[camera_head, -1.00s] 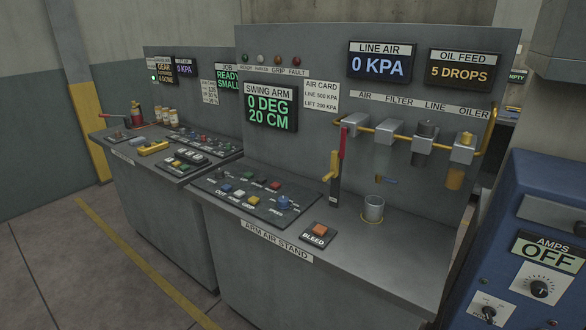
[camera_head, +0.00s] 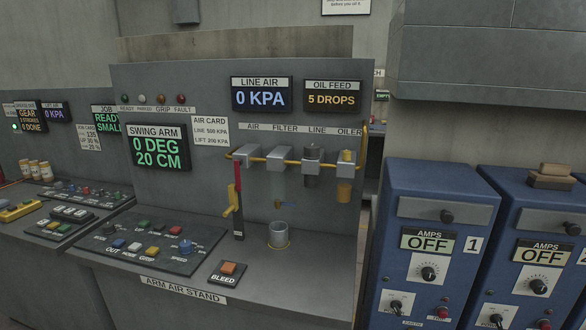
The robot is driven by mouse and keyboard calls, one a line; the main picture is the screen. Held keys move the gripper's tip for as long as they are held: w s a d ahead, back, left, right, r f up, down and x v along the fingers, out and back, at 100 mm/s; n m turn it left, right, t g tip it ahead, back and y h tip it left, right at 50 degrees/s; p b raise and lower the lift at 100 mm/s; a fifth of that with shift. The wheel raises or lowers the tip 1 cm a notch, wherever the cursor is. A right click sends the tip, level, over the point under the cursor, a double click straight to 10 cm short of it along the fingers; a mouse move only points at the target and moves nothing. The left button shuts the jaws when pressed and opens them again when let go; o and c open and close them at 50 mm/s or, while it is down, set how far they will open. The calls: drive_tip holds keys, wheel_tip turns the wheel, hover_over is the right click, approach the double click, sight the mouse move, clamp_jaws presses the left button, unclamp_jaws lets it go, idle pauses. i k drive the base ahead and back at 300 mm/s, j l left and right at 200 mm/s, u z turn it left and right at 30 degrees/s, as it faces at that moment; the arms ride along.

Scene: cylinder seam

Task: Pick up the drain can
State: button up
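The drain can (camera_head: 278,235) is a small grey open-topped metal cup. It stands upright on the counter of the arm air stand (camera_head: 310,280), on a yellow ring marking. My gripper is not in view.
An orange BLEED button box (camera_head: 228,270) sits on the counter in front and left of the can. A control panel (camera_head: 155,240) lies farther left. Air units on a yellow pipe (camera_head: 277,158) hang above the can. Blue AMPS cabinets (camera_head: 430,240) stand to the right.

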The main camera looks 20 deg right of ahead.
sight(279, 234)
drive_tip(key=i+j+z, duration=0.25)
drive_tip(key=i+j, duration=0.15)
drive_tip(key=j+z, duration=0.3)
drive_tip(key=j, duration=0.45)
drive_tip(key=i+j, duration=0.1)
drive_tip(key=i+j+u, duration=0.2)
drive_tip(key=k+l+z, duration=0.25)
drive_tip(key=j, duration=0.1)
